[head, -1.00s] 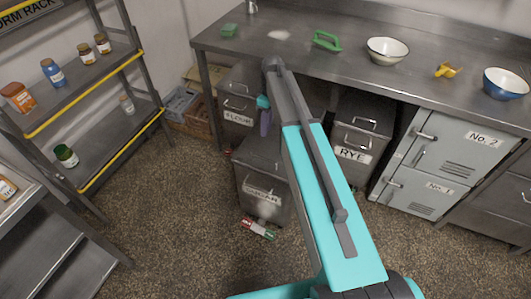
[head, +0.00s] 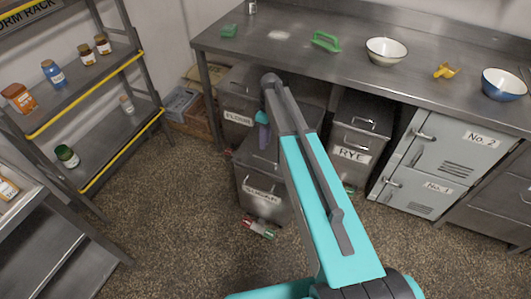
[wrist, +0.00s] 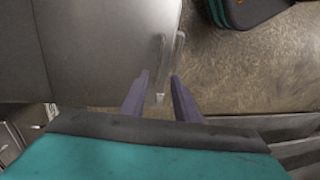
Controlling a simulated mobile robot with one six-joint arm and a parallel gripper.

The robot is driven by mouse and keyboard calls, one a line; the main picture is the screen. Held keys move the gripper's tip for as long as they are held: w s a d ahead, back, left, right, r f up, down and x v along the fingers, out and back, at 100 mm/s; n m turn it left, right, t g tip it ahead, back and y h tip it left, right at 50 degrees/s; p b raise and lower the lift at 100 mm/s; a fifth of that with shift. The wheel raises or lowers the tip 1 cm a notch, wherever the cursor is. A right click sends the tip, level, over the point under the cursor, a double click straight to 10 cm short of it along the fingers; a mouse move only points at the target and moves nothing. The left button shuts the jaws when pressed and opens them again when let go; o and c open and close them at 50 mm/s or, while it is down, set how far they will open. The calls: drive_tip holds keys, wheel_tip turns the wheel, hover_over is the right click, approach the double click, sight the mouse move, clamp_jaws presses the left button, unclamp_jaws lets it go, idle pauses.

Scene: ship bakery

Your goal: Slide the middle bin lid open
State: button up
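The middle bin (head: 262,196) is a grey metal box standing on the floor, further forward than the bins beside it. Its front label is hard to read. Its lid (head: 248,151) is partly hidden behind my arm, and it looks closed. In the wrist view the lid (wrist: 95,45) fills the upper left, with a thin bar handle (wrist: 161,62) along its edge. My gripper (head: 264,146) is over the lid with its purple fingers pointing down. In the wrist view the fingers (wrist: 158,84) are apart, with the handle's near end showing in the gap. Contact cannot be told.
The flour bin (head: 238,117) stands to the left and the rye bin (head: 352,152) to the right, under the steel counter (head: 345,62). A small red, white and green item (head: 258,229) lies on the floor before the middle bin. A shelf rack (head: 85,90) is at left.

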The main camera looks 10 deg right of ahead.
drive_tip(key=shift+s+a+f+p, duration=0.15)
drive_tip(key=shift+s+f+p, duration=0.1)
drive_tip(key=shift+f, duration=1.05)
drive_tip(key=shift+s+a+f+p, duration=0.2)
drive_tip(key=shift+f+p, duration=0.1)
drive_tip(key=shift+f, duration=0.95)
drive_tip(key=shift+s+a+f+p, duration=0.15)
drive_tip(key=shift+f+p, duration=0.1)
drive_tip(key=shift+f, duration=1.05)
drive_tip(key=shift+c, duration=0.4)
